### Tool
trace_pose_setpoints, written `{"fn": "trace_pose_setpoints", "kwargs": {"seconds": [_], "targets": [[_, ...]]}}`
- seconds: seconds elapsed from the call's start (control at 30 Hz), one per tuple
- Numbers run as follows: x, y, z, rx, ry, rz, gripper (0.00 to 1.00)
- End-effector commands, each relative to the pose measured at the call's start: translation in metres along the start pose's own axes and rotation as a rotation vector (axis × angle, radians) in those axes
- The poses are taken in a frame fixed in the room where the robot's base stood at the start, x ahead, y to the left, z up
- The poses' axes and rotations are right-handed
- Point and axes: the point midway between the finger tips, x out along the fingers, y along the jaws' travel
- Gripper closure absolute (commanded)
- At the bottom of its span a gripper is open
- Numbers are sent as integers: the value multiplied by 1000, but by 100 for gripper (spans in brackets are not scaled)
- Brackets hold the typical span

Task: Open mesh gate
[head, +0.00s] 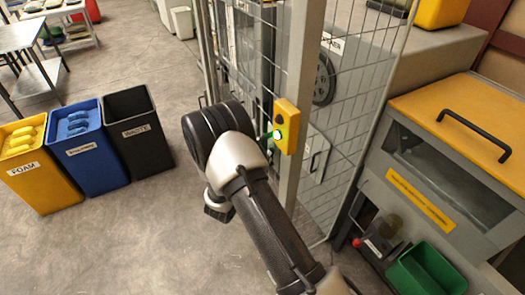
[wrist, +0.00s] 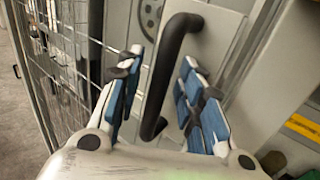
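The mesh gate (head: 263,55) is part of a grey-framed wire fence, upright behind my arm in the head view. Which mesh panel swings cannot be told. Wire mesh (wrist: 65,70) also fills the left of the wrist view. A black bar handle (wrist: 168,70) on a grey surface stands tilted in the middle of the wrist view. My gripper (wrist: 163,100) has blue-padded fingers, spread apart, one on each side of the handle. Gaps show between handle and pads, so it looks open and not clamped. My gripper's fingers are hidden behind my arm in the head view.
A yellow switch box (head: 288,125) with a lit green light is on the fence post. Yellow (head: 40,175), blue (head: 92,155) and black (head: 137,135) bins stand left. A yellow-lidded machine (head: 455,125) and green bin (head: 427,270) are right. Floor in front of the bins is clear.

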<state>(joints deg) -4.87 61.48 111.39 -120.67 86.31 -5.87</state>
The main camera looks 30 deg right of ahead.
Motion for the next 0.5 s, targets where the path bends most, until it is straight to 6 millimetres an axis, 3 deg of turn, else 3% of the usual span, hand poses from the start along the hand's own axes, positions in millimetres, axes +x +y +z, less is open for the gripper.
{"fn": "trace_pose_setpoints", "kwargs": {"seconds": [0.17,0.5], "targets": [[0,0,0,0,0,0,67],[0,0,0,0,0,0,89]]}}
